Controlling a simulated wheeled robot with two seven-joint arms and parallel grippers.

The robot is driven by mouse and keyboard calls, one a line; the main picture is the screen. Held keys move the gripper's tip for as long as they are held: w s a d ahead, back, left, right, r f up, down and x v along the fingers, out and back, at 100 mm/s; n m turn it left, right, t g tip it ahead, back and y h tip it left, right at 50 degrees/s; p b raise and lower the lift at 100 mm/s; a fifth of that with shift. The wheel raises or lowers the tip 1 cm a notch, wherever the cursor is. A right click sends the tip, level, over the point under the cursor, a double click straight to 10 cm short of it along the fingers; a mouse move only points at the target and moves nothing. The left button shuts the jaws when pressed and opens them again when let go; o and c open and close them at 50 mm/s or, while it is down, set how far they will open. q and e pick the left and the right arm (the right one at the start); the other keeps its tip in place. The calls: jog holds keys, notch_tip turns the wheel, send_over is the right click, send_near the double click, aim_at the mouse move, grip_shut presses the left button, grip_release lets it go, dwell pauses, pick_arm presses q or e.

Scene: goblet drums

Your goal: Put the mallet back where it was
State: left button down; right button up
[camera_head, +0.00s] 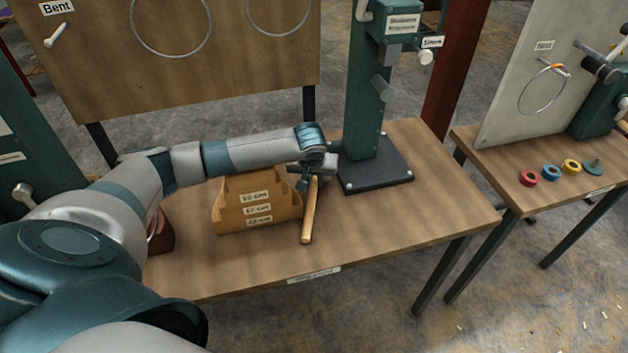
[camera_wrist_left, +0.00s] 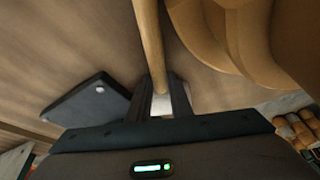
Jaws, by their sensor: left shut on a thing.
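The mallet shows as a light wooden handle (camera_head: 309,212) hanging down from my left gripper (camera_head: 309,180) in the head view. The same handle (camera_wrist_left: 150,40) runs between the two dark fingers of the left gripper (camera_wrist_left: 158,100) in the left wrist view. The left gripper is shut on it, just right of the wooden stand and left of the dark base plate. I cannot make out the mallet's head clearly, as the gripper and arm cover that area. The right gripper is not in view.
A wooden stepped stand (camera_head: 232,211) with size labels is on the table (camera_head: 400,230). A green post (camera_head: 366,100) rises from a dark base plate (camera_head: 375,175). Coloured rings (camera_head: 551,172) lie on the right-hand table. The front right of the main table is clear.

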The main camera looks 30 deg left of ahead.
aim_at(311, 200)
pick_arm(q)
jog(key=shift+f, duration=0.35)
dwell(0.3)
jog(key=c, duration=1.5)
grip_release()
jog(key=shift+f, duration=0.1)
jog(key=b+v, duration=0.2)
jog(key=v, duration=1.5)
jog(key=shift+r+b, duration=0.3)
jog(key=shift+b, duration=0.1)
